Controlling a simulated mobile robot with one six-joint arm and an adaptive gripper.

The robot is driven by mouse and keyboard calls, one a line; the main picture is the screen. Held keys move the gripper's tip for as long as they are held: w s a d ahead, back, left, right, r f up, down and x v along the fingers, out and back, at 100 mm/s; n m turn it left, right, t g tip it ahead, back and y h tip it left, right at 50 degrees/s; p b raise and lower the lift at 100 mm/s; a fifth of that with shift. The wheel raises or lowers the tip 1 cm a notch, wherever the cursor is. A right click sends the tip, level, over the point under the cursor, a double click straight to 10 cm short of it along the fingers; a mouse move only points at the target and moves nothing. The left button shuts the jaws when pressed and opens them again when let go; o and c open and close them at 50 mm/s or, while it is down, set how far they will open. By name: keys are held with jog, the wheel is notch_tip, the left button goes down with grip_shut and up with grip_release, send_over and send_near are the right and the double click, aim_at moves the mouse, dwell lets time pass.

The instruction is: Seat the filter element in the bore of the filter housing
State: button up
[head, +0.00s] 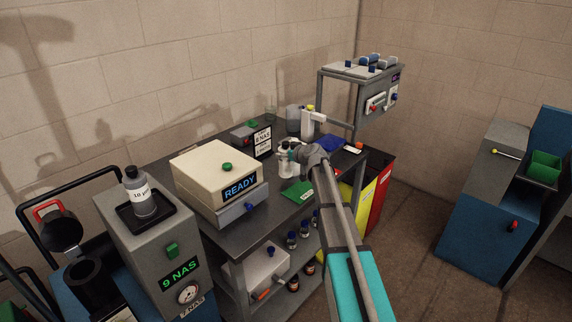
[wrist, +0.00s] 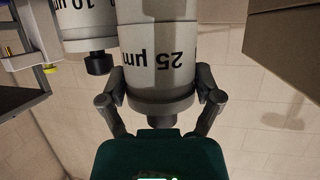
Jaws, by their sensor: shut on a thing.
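My gripper (wrist: 160,98) is shut on a white, grey-capped filter element (wrist: 160,50) marked 25 µm, with one finger on each side of its grey end cap. The label appears upside down in the wrist view. A second filter element (wrist: 85,18), marked 10 µm, is close by at the upper left. In the head view my gripper (head: 293,152) is at the back bench among white cylinders, partly hidden by my arm. A black, open-topped cylinder (head: 85,272), which looks like the filter housing, stands at the lower left with its red-handled lid (head: 60,228) raised.
A cream box with a READY display (head: 215,180) sits on the dark bench (head: 262,225). A grey unit reading 9 NAS (head: 165,255) carries a labelled bottle (head: 140,192) and stands between bench and black cylinder. A blue cabinet (head: 490,205) is at right, beyond open floor.

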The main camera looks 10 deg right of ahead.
aim_at(286, 160)
dwell(0.3)
jog(key=shift+w+f+b, duration=0.5)
jog(key=shift+f+b, duration=0.2)
jog(key=shift+f, duration=0.05)
jog(key=shift+s+f+b, duration=0.1)
jog(key=shift+f+b, duration=1.15)
jog(key=shift+b, duration=0.05)
jog(key=shift+f, duration=0.2)
jog(key=o, duration=1)
jog(key=shift+r, duration=0.1)
jog(key=shift+o, duration=0.2)
jog(key=shift+r, duration=0.1)
jog(key=shift+s+r, duration=0.15)
jog(key=p+v, duration=0.4)
jog(key=v, duration=0.7)
jog(key=shift+s+d+r+p, duration=0.2)
jog(key=shift+s+p, duration=0.05)
jog(key=shift+p, duration=0.1)
